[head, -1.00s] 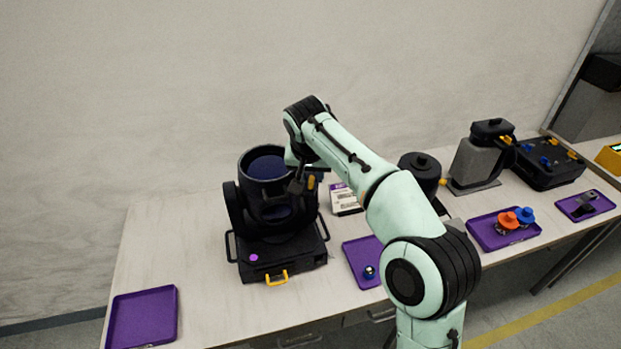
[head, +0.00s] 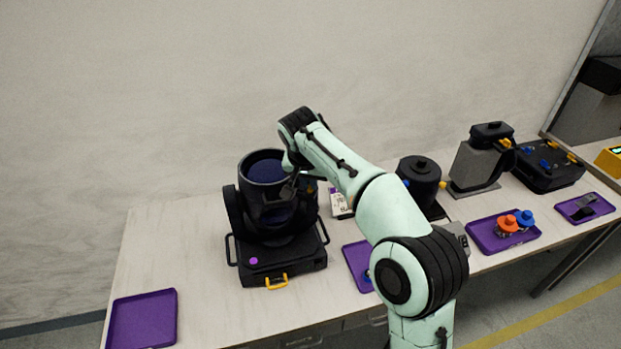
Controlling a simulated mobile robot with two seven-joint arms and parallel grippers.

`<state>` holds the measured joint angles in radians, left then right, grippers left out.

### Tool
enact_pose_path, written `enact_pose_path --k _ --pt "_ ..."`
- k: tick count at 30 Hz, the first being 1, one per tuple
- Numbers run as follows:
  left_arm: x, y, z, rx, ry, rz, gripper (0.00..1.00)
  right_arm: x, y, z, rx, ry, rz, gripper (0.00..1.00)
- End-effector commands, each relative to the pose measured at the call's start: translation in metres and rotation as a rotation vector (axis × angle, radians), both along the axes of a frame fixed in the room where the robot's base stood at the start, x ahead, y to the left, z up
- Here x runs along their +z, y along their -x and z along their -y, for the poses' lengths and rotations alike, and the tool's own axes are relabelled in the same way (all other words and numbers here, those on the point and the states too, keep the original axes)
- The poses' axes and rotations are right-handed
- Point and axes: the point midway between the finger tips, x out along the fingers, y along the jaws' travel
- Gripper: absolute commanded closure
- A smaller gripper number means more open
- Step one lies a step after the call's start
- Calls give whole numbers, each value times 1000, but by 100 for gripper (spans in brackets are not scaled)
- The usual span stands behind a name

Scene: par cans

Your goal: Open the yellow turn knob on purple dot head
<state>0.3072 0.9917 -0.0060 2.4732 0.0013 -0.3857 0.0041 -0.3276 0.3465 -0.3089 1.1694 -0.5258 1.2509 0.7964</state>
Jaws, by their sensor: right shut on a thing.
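The purple dot head is a black moving-head light (head: 262,222) with an open round barrel, standing on a base with a purple dot (head: 253,261) on its front. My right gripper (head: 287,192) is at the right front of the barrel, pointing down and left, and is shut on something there. The yellow turn knob is not visible now; the gripper and wrist cover that spot, so its angle cannot be told. A yellow handle (head: 277,283) is on the front of the base. My left gripper is not in view.
An empty purple tray (head: 142,320) lies at the left front. Another purple tray (head: 357,262) is partly behind my right arm. A black round can (head: 420,178), a grey unit (head: 474,165) and a tray with orange and blue knobs (head: 487,232) stand to the right.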

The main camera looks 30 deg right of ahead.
Motion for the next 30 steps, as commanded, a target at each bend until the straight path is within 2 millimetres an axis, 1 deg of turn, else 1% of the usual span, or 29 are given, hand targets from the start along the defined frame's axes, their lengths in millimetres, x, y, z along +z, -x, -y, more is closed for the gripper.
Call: enact_pose_path --k 1,6,14,15,17,18,26,30 --pt "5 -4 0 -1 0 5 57 2 -1 -1 -37 2 -3 100" --pt "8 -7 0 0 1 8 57 1 -1 -1 -127 1 -3 100" --pt "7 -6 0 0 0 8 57 0 -1 -1 -134 0 0 100" --pt "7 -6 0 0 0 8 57 0 -1 -1 -134 0 0 87" --pt "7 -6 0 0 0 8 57 0 -1 -1 -134 0 0 68" --pt "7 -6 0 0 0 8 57 0 -1 -1 -134 0 0 65" --pt "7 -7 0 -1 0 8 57 1 -1 -1 -133 1 -1 65" --pt "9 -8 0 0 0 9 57 11 1 -4 -131 -1 2 65"
